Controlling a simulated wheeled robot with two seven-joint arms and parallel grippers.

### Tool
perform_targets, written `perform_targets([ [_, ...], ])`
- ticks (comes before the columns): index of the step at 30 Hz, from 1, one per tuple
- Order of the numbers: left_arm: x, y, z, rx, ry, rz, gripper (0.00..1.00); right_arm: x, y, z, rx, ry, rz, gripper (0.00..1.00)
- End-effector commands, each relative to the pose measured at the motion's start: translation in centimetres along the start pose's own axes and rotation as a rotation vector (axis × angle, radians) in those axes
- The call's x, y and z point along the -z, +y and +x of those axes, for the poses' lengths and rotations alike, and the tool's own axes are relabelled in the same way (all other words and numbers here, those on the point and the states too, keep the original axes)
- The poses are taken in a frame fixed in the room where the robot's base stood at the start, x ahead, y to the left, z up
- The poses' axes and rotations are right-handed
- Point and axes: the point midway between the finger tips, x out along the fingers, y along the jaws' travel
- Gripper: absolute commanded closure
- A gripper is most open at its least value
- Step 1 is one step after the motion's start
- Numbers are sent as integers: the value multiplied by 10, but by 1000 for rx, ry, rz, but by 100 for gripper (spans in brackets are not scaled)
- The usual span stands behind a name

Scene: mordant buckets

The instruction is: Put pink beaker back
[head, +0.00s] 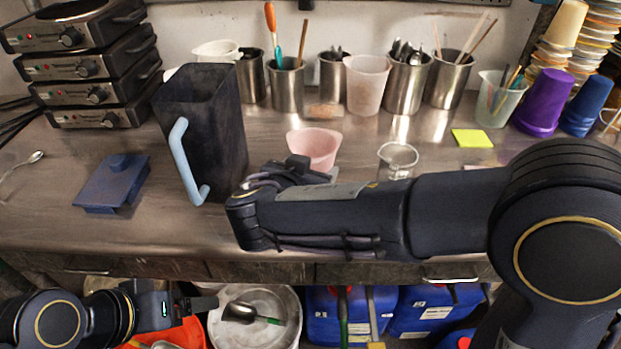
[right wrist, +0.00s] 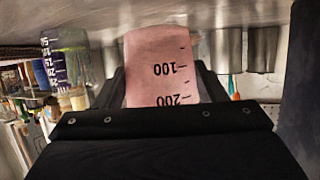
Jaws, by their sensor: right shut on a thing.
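The pink beaker (head: 314,147) is over the middle of the steel bench, upright, just behind my right gripper (head: 300,172). In the right wrist view the pink beaker (right wrist: 163,70) sits between the two fingers and appears upside down, with its 100 and 200 marks facing the camera. My right gripper (right wrist: 162,92) is shut on it. My forearm hides part of the bench in front of it. I cannot tell whether its base touches the bench. My left gripper (head: 208,303) is low at the left, below the bench edge; its finger gap is unclear.
A tall dark pitcher (head: 205,125) with a pale blue handle stands left of the beaker. A blue lidded box (head: 112,183) lies further left. A clear glass beaker (head: 398,158) stands to the right. Several steel utensil cups (head: 287,88) and a translucent beaker (head: 366,85) line the back.

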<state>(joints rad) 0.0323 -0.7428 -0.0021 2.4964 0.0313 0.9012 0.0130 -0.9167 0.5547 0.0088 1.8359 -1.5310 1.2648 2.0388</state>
Motion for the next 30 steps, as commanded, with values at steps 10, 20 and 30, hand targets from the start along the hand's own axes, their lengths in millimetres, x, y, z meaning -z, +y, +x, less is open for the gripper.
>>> perform_targets([
  [10,-1,0,1,0,0,0,17,-26,1,10,1,0,-1,61],
  [20,-4,-3,8,0,0,0,17,-30,1,11,1,0,1,61],
  [30,-4,-3,7,0,0,0,17,-29,1,10,1,0,-1,14],
])
